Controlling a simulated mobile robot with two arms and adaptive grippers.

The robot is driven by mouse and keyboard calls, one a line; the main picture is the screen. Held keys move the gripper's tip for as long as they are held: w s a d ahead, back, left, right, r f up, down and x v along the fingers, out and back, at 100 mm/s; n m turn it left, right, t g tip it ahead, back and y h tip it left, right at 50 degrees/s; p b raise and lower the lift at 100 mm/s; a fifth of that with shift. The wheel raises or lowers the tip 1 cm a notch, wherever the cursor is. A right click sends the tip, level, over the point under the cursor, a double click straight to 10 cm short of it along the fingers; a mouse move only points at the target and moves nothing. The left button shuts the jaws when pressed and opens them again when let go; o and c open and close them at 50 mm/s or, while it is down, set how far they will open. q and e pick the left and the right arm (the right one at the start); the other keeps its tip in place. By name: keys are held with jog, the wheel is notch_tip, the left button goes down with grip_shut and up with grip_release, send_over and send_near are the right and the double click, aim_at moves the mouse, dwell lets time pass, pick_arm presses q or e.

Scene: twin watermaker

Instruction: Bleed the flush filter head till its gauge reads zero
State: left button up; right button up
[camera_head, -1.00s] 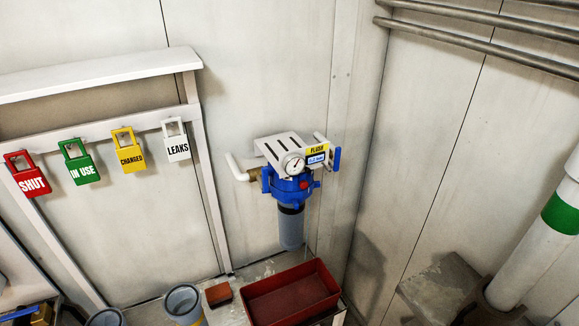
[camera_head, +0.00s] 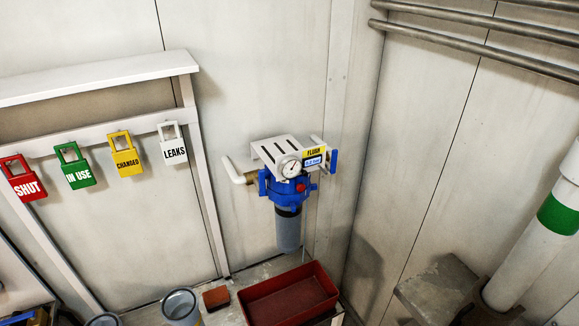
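The flush filter head (camera_head: 288,187) is blue and hangs from a white slotted bracket (camera_head: 283,150) on the wall near the corner. A yellow FLUSH label (camera_head: 314,152) is on it. Its round white gauge (camera_head: 290,168) faces me; the needle is too small to read for sure. A red button (camera_head: 300,187) sits on the front of the head, right of and below the gauge. A blue handle (camera_head: 334,161) stands upright at the right. A grey filter bowl (camera_head: 288,230) hangs below. Neither gripper is in view.
A red tray (camera_head: 290,297) stands below the filter, with a reddish-brown block (camera_head: 216,297) and a grey bucket (camera_head: 181,306) to its left. Padlock-shaped tags, including a white LEAKS tag (camera_head: 174,148), hang on a rail at left. A white pipe (camera_head: 530,240) with a green band is at right.

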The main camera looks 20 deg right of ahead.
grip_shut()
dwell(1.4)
